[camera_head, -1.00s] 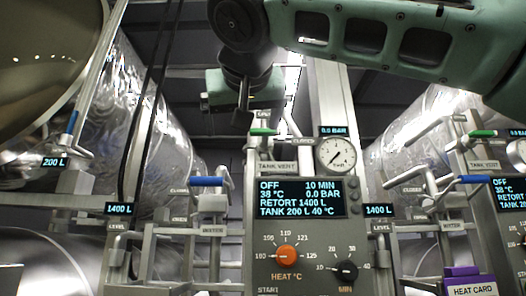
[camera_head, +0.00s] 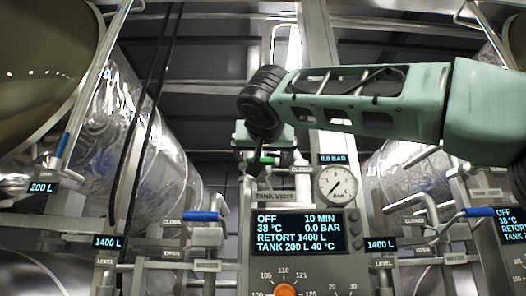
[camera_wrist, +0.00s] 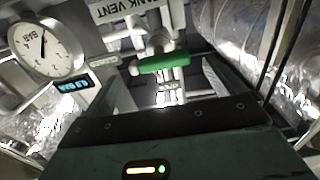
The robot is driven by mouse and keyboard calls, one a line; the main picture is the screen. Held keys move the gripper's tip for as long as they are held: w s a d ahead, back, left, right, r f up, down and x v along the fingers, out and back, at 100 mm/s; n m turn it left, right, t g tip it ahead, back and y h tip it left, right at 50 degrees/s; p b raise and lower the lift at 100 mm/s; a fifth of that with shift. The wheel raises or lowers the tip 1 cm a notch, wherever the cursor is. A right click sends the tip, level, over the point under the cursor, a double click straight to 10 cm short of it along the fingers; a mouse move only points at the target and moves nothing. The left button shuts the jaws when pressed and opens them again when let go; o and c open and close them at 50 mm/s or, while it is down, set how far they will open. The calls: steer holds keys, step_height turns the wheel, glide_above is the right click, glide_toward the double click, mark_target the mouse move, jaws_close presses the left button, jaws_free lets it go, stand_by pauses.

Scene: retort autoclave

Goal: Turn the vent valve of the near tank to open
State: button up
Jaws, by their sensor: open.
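The vent valve has a green lever handle (camera_wrist: 162,63), which lies crosswise in the wrist view below the upside-down TANK VENT label (camera_wrist: 124,10). In the head view that label (camera_head: 276,197) sits on top of the middle control panel, with a CLOSED plate (camera_head: 302,170) to the right of the valve. My gripper (camera_head: 256,163) is open and hangs in front of the valve in the head view, hiding much of the handle. The wrist view shows the handle just beyond the dark edge of my gripper. I cannot tell whether the fingers touch it.
A round pressure gauge (camera_head: 337,183) stands close to the right of the valve. A blue lever (camera_head: 201,216) is to the left. Shiny tanks and pipes flank both sides, and another panel is at far right.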

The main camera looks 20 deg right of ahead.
mark_target(263, 158)
steer(key=shift+p+x, duration=0.65)
steer(key=shift+x, duration=1.35)
steer(key=c, duration=1)
